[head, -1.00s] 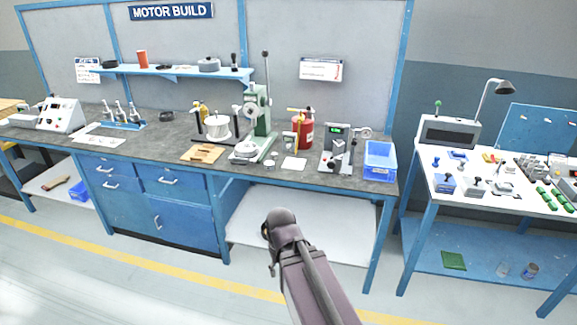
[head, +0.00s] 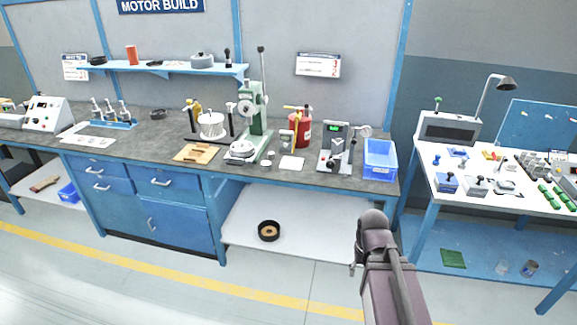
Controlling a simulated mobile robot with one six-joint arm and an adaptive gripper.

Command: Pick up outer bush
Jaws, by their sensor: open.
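No part is clearly recognisable as the outer bush at this size. Two small grey ring-like parts, one of them a small metal ring (head: 265,163), lie on the grey bench top (head: 215,170) just right of the green arbor press (head: 252,115). They are too small to tell apart. My purple-grey arm rises from the bottom right, in front of the gap between the two benches. Its fingertips do not show, and it is well apart from the bench-top parts.
A wooden board (head: 197,152) lies left. A black round dish (head: 268,231) sits on the lower shelf (head: 310,220).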

